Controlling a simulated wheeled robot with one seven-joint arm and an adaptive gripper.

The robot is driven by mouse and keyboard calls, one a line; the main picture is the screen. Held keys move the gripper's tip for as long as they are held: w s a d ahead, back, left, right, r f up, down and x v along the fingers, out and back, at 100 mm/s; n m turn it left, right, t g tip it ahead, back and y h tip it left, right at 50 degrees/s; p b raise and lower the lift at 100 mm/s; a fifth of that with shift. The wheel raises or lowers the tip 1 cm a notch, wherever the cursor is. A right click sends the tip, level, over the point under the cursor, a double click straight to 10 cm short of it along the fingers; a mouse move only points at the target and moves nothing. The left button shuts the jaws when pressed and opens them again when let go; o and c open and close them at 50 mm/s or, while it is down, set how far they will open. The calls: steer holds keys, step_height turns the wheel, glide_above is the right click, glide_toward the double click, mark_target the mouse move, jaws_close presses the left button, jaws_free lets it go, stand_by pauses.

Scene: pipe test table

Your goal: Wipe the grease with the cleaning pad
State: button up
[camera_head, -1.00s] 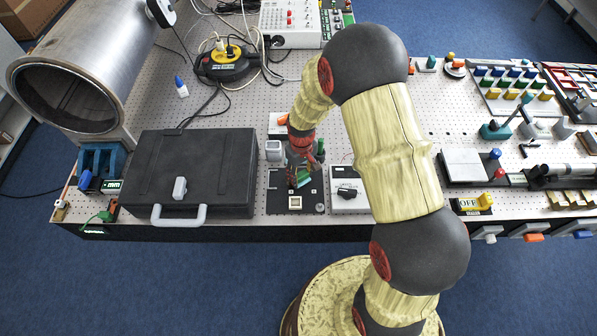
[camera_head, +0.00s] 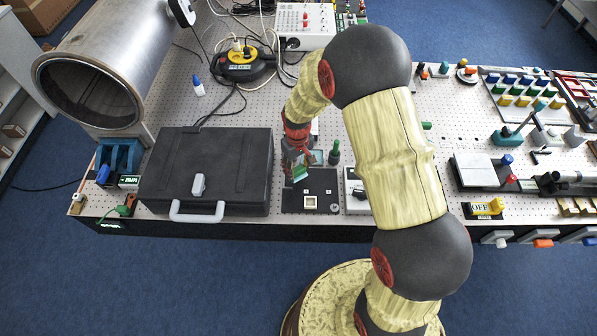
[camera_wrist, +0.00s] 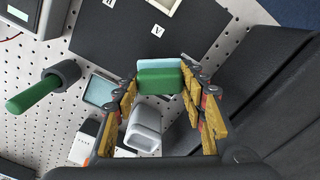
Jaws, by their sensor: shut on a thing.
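The cleaning pad (camera_wrist: 158,80), a green block with a pale blue face, is between the fingertips of my gripper (camera_wrist: 165,76) in the wrist view. The gripper is shut on it. Whether the pad touches the board is unclear. The board carries letter marks and a pale square frame (camera_head: 310,202). I cannot make out any grease; part of the board is hidden by the pad and gripper.
The black case (camera_head: 205,165) with a grey handle stands close on the left. A green-handled post (camera_head: 334,152) and a pale teal square (camera_wrist: 100,90) are near the board. A white box (camera_head: 355,190) stands right of the board.

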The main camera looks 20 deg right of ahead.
steer(key=shift+w+a+r+p, duration=0.1)
steer(key=shift+r+p, duration=0.1)
steer(key=shift+r, duration=0.25)
steer(key=shift+w+a+r+p, duration=0.1)
steer(key=shift+r+p, duration=0.1)
steer(key=shift+r, duration=0.25)
steer(key=shift+s+d+r+p, duration=0.1)
steer(key=shift+r+p, duration=0.6)
steer(key=shift+r, duration=0.65)
